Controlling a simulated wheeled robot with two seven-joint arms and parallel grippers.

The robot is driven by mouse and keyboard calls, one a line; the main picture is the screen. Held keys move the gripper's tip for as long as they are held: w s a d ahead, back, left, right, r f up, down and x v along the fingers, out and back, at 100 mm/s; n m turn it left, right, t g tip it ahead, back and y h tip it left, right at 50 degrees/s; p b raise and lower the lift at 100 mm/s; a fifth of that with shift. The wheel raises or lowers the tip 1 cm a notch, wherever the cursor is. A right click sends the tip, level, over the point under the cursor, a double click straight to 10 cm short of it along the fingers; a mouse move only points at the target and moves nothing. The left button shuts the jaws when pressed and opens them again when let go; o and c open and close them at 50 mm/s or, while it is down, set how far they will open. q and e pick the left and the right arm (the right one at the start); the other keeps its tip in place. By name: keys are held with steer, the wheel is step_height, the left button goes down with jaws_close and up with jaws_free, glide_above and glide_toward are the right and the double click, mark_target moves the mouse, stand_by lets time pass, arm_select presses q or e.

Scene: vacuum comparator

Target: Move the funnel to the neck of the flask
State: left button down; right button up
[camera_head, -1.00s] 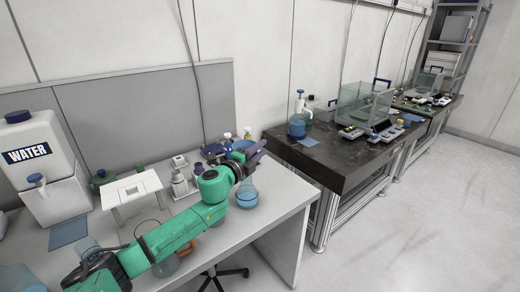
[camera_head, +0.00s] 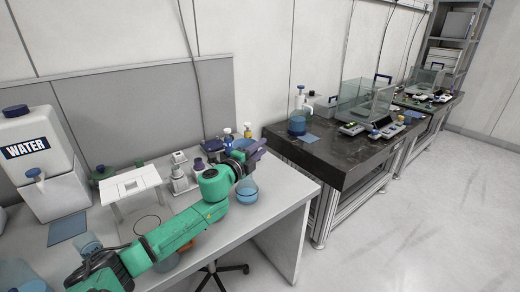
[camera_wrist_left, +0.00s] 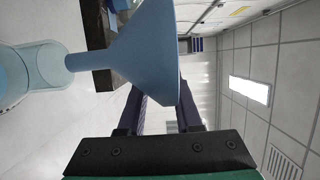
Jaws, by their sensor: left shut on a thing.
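The funnel (camera_wrist_left: 145,62) is pale blue and lies between the fingers of my left gripper (camera_wrist_left: 160,105), which is shut on it. Its narrow stem points left in the left wrist view, at the mouth of the flask neck (camera_wrist_left: 48,64). I cannot tell whether the stem tip is inside the neck or only in front of it. In the head view, my left gripper (camera_head: 250,156) is just above the round flask (camera_head: 246,190) with blue liquid, near the bench's right end. My right gripper is not in view.
A water container (camera_head: 40,150), a small white stand (camera_head: 130,184) and several bottles (camera_head: 180,180) stand on the light bench (camera_head: 282,186). A dark bench (camera_head: 345,155) with a glass enclosure (camera_head: 367,100) is to the right, beyond a gap. The floor there is clear.

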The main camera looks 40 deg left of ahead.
arm_select(q)
steer(key=shift+f+b, duration=1.25)
steer(key=shift+f, duration=0.35)
steer(key=shift+f, duration=0.1)
steer(key=shift+f+b, duration=0.35)
steer(key=shift+f, duration=0.05)
stand_by(0.5)
steer(key=shift+f+b, duration=0.85)
steer(key=shift+f, duration=0.1)
steer(key=shift+d+f, duration=0.1)
steer(key=shift+f, duration=0.05)
steer(key=c, duration=0.5)
jaws_free()
